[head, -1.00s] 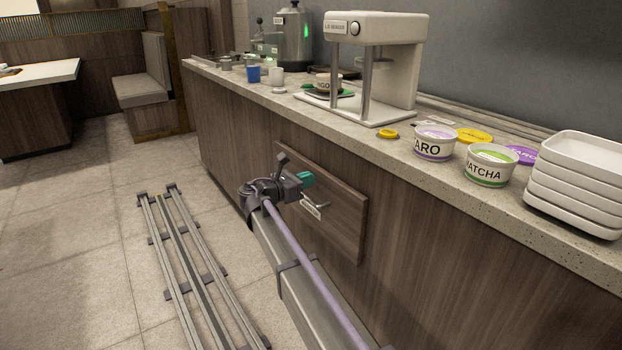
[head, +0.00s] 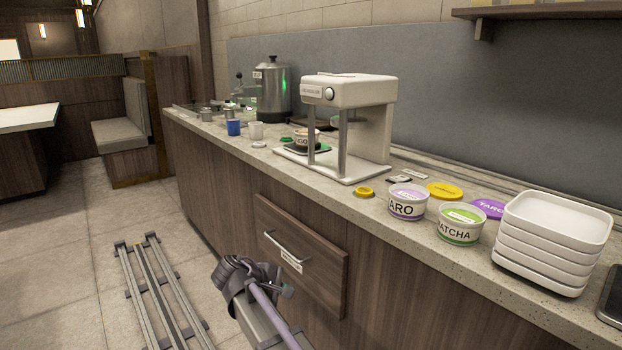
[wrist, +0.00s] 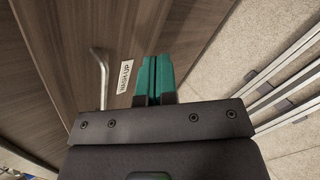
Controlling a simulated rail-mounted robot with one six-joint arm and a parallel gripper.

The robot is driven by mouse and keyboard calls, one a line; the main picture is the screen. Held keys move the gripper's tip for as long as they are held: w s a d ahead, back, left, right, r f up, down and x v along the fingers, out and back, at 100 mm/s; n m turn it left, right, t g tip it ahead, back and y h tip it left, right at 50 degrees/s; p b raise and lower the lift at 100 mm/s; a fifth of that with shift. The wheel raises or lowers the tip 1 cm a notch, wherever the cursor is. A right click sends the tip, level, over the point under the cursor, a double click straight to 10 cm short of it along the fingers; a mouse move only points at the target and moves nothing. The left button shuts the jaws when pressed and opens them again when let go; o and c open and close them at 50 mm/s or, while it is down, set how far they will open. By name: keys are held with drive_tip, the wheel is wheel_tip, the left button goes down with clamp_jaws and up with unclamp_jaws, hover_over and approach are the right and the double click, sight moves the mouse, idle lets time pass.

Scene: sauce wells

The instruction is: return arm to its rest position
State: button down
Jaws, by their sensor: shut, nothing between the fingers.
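My gripper (wrist: 154,80) shows in the wrist view with its two green fingers side by side, shut and empty. The fingers point toward the counter front and floor, near a label reading "WASH-UP" (wrist: 125,77) and a drawer handle (wrist: 98,78). The fingers are mostly hidden behind the wrist there.
The counter (head: 330,190) holds a white press machine (head: 350,92), a taro tub (head: 407,203), a matcha tub (head: 460,224) and stacked white trays (head: 550,240). Floor rails (head: 150,290) run at the lower left. The floor between rails and counter is clear.

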drive_tip(key=s+d+r+m+g+y+p, duration=0.3)
drive_tip(key=s+d+r+m+p, duration=0.4)
drive_tip(key=d+r+p, duration=0.6)
drive_tip(key=s+d+r+m+g+y+p, duration=0.2)
drive_tip(key=s+d+r+m+y+p, duration=0.3)
drive_tip(key=s+d+r+p, duration=0.7)
wheel_tip(320, 180, up, 5)
drive_tip(key=d+m+p, duration=0.1)
drive_tip(key=p, duration=0.4)
drive_tip(key=shift+s+d+f+m+g, duration=0.2)
drive_tip(key=shift+m+g, duration=0.2)
